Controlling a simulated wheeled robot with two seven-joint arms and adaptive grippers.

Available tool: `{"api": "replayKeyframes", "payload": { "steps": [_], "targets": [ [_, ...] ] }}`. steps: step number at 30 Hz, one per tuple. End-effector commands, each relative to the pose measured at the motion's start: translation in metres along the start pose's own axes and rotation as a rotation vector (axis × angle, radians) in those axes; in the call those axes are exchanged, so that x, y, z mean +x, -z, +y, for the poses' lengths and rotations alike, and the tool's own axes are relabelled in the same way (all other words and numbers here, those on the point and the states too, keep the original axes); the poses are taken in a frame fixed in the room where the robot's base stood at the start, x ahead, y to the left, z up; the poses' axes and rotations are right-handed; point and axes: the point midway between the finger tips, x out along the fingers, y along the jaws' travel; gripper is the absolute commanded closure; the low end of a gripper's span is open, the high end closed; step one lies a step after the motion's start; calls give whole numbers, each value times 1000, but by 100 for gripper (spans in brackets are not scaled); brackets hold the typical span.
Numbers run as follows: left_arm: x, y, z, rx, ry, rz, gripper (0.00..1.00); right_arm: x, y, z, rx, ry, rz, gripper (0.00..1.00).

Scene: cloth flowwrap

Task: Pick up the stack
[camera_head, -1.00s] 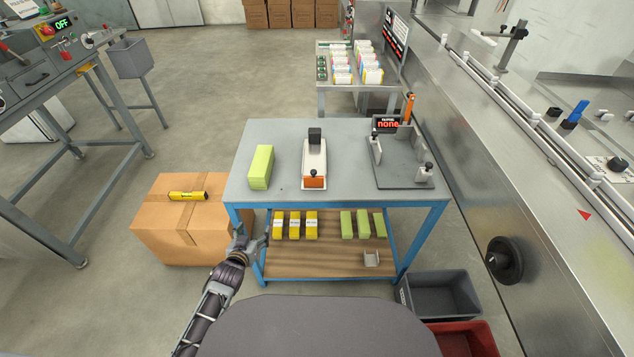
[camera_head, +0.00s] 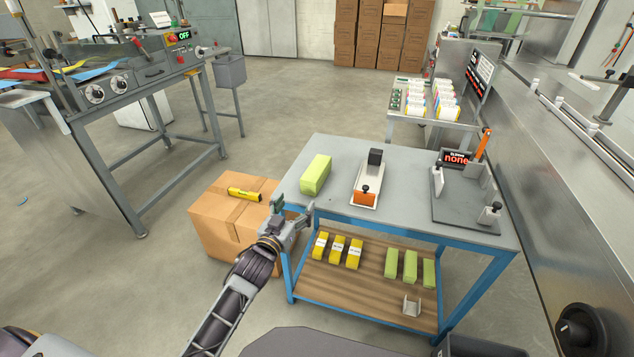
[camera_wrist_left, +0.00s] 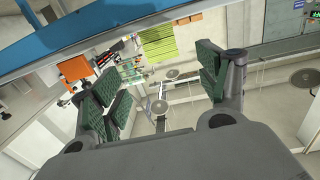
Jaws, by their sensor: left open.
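A light green stack (camera_head: 316,174) lies on the left part of the grey tabletop (camera_head: 335,202) in the head view. My left gripper (camera_head: 293,207) is open and empty at the table's front left corner, short of the stack and apart from it. In the left wrist view the two dark green finger pads (camera_wrist_left: 160,88) stand wide apart with nothing between them. A yellow-green striped block shows beyond them; I cannot tell whether it is this stack. My right gripper is not in view.
A white device with an orange front (camera_head: 365,192) stands right of the stack. A grey fixture (camera_head: 465,208) is at the table's right. Yellow packs (camera_head: 338,248) and green blocks (camera_head: 409,266) lie on the lower shelf. A cardboard box (camera_head: 225,228) stands left of the table.

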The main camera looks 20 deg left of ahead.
Motion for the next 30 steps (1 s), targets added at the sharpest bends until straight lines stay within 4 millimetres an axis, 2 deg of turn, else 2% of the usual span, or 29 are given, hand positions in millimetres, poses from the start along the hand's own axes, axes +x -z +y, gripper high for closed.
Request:
{"api": "replayKeyframes", "payload": {
  "steps": [4,17,30],
  "targets": [
    [-1,6,0,-1,0,13,25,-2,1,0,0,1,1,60],
    [2,6,0,-1,-1,13,25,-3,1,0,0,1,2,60],
    [30,6,0,0,0,13,25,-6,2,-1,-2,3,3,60]
  ]
}}
